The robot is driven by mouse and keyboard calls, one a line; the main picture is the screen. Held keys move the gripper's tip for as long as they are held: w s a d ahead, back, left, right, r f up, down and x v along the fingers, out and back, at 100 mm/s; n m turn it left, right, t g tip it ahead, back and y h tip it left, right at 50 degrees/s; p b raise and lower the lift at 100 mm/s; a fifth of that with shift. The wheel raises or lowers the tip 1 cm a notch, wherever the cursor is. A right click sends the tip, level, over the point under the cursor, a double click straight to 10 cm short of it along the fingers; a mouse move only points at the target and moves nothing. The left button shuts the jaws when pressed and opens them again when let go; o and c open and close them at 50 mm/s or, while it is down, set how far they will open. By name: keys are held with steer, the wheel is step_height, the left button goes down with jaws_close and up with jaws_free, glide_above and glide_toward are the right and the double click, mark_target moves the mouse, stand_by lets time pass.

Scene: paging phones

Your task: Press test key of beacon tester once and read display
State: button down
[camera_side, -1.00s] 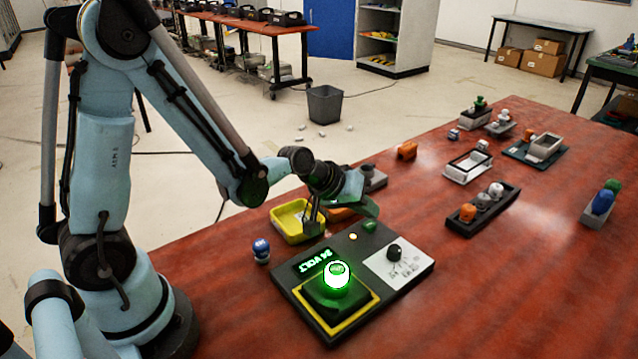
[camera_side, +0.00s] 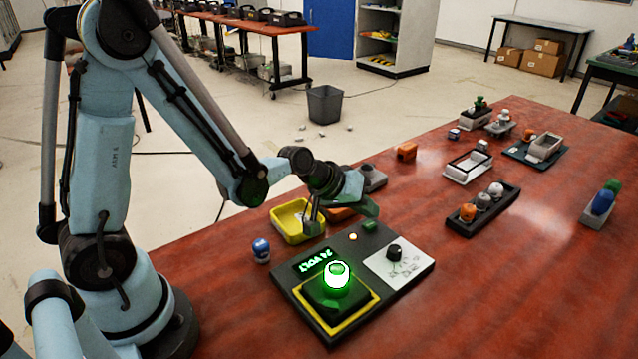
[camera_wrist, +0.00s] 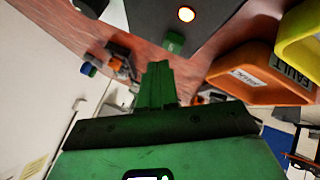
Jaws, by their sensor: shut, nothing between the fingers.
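The beacon tester (camera_side: 408,289) is a dark panel on the red-brown table. A beacon (camera_side: 337,275) glowing green stands upright on its yellow-bordered square. Its display (camera_side: 314,260) shows lit green text, "24 VOLT". A small amber lamp (camera_side: 352,237) glows, and it also shows in the wrist view (camera_wrist: 186,14). The green test key (camera_side: 370,226) is at the panel's far edge; it also shows in the wrist view (camera_wrist: 174,42). My green gripper (camera_wrist: 158,68) is shut and empty. In the side view it hangs close above the key, seemingly apart from it.
A knob (camera_side: 394,251) stands on the panel's white plate. A yellow bin (camera_side: 290,222) and an orange bin (camera_wrist: 240,80) sit close by. A blue-and-white beacon (camera_side: 261,250) stands left of the tester. Trays with beacons are farther right; the table's front right is clear.

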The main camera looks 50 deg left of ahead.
mark_target(365, 224)
steer(key=shift+f, duration=0.15)
steer(key=shift+f, duration=0.3)
steer(key=shift+f, duration=0.45)
stand_by(0.7)
steer(key=shift+r, duration=0.9)
steer(key=shift+r, duration=2.5)
